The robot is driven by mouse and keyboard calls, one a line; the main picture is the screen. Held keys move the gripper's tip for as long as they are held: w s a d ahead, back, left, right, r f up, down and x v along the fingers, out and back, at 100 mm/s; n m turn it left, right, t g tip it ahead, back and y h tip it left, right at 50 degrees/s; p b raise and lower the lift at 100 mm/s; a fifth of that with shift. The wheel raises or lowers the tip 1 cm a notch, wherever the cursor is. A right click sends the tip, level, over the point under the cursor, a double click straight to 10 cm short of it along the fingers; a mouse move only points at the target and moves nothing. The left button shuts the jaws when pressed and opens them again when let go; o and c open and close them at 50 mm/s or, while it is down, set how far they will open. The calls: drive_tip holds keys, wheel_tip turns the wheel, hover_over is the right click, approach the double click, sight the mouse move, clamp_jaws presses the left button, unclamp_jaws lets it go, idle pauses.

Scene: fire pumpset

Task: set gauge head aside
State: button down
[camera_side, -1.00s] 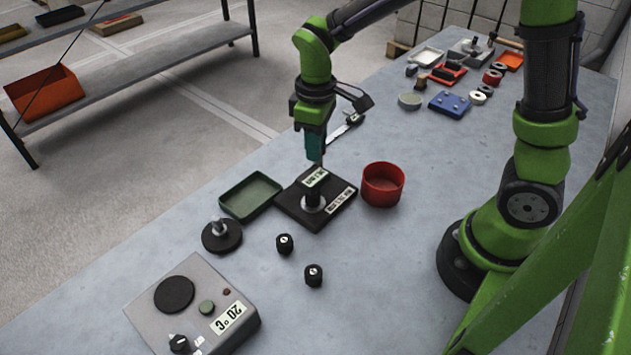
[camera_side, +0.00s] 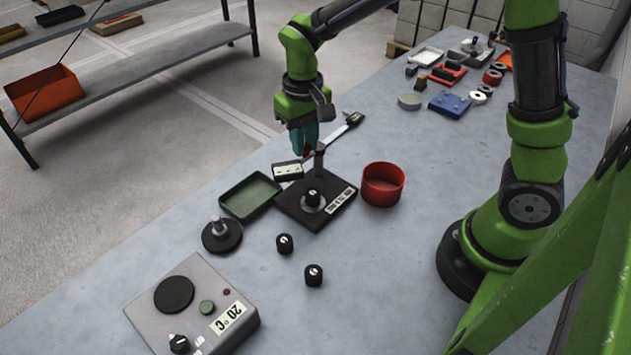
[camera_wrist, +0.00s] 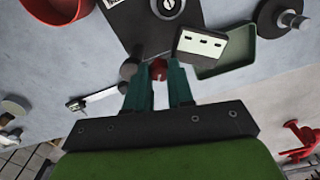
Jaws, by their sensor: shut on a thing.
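My gripper (camera_wrist: 158,76) is shut on a small red part (camera_wrist: 159,69), which I take to be part of the gauge head. The gauge head's dark block with a pale, dotted face (camera_wrist: 200,45) shows right beside the fingertips; in the side view the block (camera_side: 288,170) is left of my gripper (camera_side: 305,153). A dark cylinder (camera_wrist: 129,69) is on the fingers' other side; whether it joins the head is hidden. The head is off the post of the black base plate (camera_side: 301,218), near its back edge.
A green tray (camera_side: 250,195) lies left of the plate and a red round bin (camera_side: 383,184) right of it. A black disc with a stem (camera_side: 221,235), two black knobs (camera_side: 285,244) and a grey control box (camera_side: 195,305) are nearer. Bare table lies right of the knobs.

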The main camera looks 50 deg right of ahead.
drive_tip(key=shift+w+d+r+m, duration=0.15)
drive_tip(key=shift+w+m, duration=0.35)
drive_tip(key=shift+m, duration=0.95)
drive_tip(key=shift+w+d+f+m, duration=0.1)
drive_tip(key=shift+w+d+m, duration=0.3)
drive_tip(key=shift+m, duration=1.1)
drive_tip(key=shift+w+d+r+m, duration=0.1)
drive_tip(key=shift+w+m, duration=0.45)
drive_tip(key=shift+m, duration=0.9)
drive_tip(key=c, duration=1)
unclamp_jaws()
wheel_tip(320, 180, up, 17)
drive_tip(key=shift+f, duration=0.15)
